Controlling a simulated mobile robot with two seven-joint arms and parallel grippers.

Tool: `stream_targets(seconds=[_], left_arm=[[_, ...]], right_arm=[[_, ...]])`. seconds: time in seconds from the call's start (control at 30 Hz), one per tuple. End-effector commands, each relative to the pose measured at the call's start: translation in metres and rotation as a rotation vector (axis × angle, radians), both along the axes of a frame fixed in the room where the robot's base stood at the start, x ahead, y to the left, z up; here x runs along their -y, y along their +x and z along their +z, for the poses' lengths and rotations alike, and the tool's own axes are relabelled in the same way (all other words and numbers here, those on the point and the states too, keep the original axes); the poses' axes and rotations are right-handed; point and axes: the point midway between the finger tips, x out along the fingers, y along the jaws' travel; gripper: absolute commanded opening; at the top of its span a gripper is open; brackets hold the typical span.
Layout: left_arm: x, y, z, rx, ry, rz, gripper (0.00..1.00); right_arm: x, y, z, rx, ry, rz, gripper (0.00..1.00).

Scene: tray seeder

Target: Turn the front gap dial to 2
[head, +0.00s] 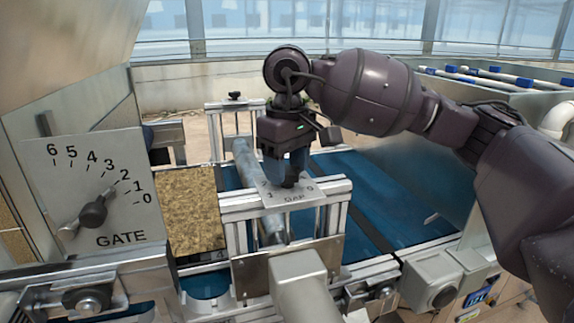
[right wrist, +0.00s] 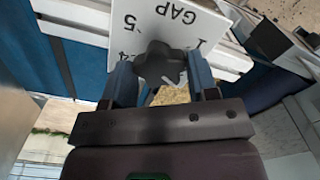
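The front gap dial plate (head: 312,197) lies on top of the near metal frame across the blue belt, marked GAP. The fingers appear to touch the knob on both sides. In the head view my right gripper (head: 290,178) points down onto the plate and hides most of the dial. I cannot read the pointer's setting. My left gripper is out of view.
A GATE dial plate (head: 120,150) with a black knob (head: 94,214) stands at the left, numbered 0 to 6. A metal roller (head: 245,165) and a second frame with a small black knob (head: 235,95) lie behind. The blue belt (head: 375,225) is open at right.

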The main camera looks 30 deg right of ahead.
Motion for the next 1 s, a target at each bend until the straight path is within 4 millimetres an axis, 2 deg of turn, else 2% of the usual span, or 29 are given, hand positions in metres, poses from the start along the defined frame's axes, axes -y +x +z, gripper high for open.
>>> stream_targets(seconds=[0.03, 0.13, 0.47, 0.67, 1.0], left_arm=[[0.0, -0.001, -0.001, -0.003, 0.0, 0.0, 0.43], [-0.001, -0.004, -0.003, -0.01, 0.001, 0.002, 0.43], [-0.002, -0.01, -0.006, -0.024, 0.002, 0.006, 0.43], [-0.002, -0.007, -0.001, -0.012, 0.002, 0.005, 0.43], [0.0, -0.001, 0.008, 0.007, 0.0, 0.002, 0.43]], right_arm=[[0.0, 0.0, 0.001, 0.002, 0.001, -0.001, 0.62], [0.0, 0.0, 0.001, 0.001, 0.0, -0.001, 0.76], [0.0, 0.0, 0.003, 0.001, 0.0, -0.001, 0.76], [0.0, 0.0, 0.028, 0.004, 0.001, -0.001, 0.76], [0.0, 0.0, 0.088, 0.004, 0.001, 0.0, 0.76]])
